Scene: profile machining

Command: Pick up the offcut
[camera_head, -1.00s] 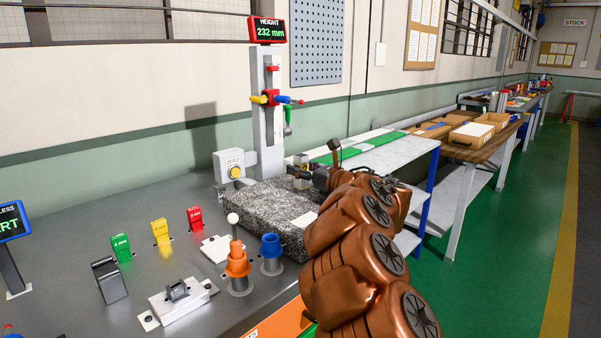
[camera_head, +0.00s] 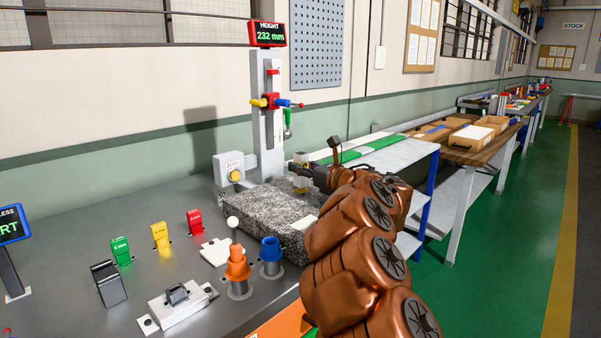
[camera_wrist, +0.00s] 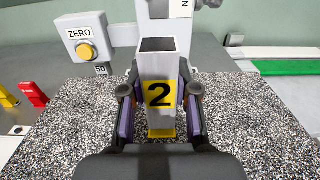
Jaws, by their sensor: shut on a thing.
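The offcut (camera_wrist: 158,70) is a short grey, square-ended hollow piece with a yellow label marked 2. It stands upright at the granite block (camera_wrist: 262,130), which also shows in the head view (camera_head: 262,212). My gripper (camera_wrist: 160,95) has one dark finger on each side of the offcut and is shut on it. In the head view the offcut (camera_head: 300,172) is small at the far end of the granite, with my gripper (camera_head: 305,173) reaching it from the right. I cannot tell whether its lower end touches the granite.
The height gauge column (camera_head: 267,120) and ZERO button box (camera_head: 229,168) stand just behind. Its display (camera_head: 267,33) reads 232 mm. Orange (camera_head: 238,264) and blue (camera_head: 271,250) posts stand in front of the granite. A shelf bench (camera_head: 400,155) lies to the right.

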